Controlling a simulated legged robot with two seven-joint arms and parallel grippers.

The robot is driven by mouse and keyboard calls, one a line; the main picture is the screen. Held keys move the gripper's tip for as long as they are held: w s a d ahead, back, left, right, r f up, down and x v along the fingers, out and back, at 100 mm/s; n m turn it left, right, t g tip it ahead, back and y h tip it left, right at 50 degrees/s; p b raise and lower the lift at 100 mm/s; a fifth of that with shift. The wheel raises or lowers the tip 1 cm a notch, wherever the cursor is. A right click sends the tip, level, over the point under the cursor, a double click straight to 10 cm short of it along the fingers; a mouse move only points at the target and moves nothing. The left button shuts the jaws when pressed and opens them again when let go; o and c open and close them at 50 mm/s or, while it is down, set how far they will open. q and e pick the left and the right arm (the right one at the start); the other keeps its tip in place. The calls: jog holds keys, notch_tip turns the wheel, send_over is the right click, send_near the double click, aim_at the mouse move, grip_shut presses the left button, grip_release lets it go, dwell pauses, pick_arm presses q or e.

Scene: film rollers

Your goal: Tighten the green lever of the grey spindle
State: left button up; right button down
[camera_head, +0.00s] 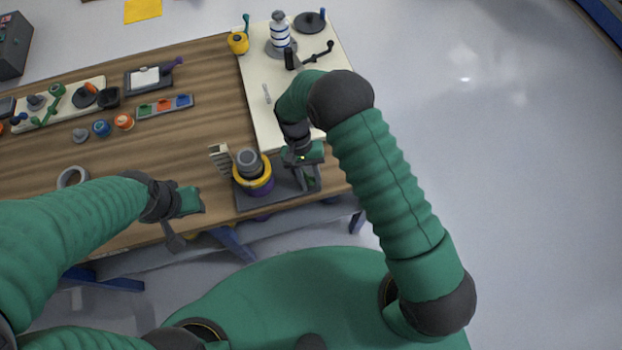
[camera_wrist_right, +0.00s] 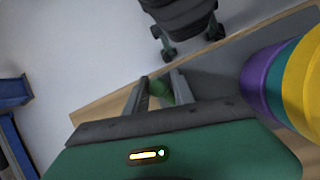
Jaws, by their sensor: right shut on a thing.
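The grey spindle (camera_head: 250,160) stands upright on a dark grey base (camera_head: 262,203) near the front edge of the table. Yellow and purple rings sit around it, and they also show at the right of the right wrist view. My right gripper (camera_head: 308,182) is just right of the spindle, pointing down. In the right wrist view its two fingers are shut on the green lever (camera_wrist_right: 159,89), of which only a small part shows between them. My left gripper (camera_head: 178,238) hangs near the front table edge, left of the spindle and apart from it. Its finger opening is unclear.
A cream board (camera_head: 262,110) holds a white-and-blue striped piece (camera_head: 280,35), a yellow piece (camera_head: 238,43) and a black crank at the back right. A ring (camera_head: 72,177), small knobs and trays lie on the left.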

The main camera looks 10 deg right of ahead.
jog(key=c, duration=1.3)
grip_release()
jog(key=shift+w+r, duration=0.15)
jog(key=shift+w, duration=0.15)
jog(key=shift+o, duration=1.1)
jog(key=shift+s+a, duration=0.1)
jog(key=b+v, duration=0.2)
jog(key=v, duration=1.4)
jog(key=shift+w+r, duration=0.25)
jog(key=shift+a, duration=0.1)
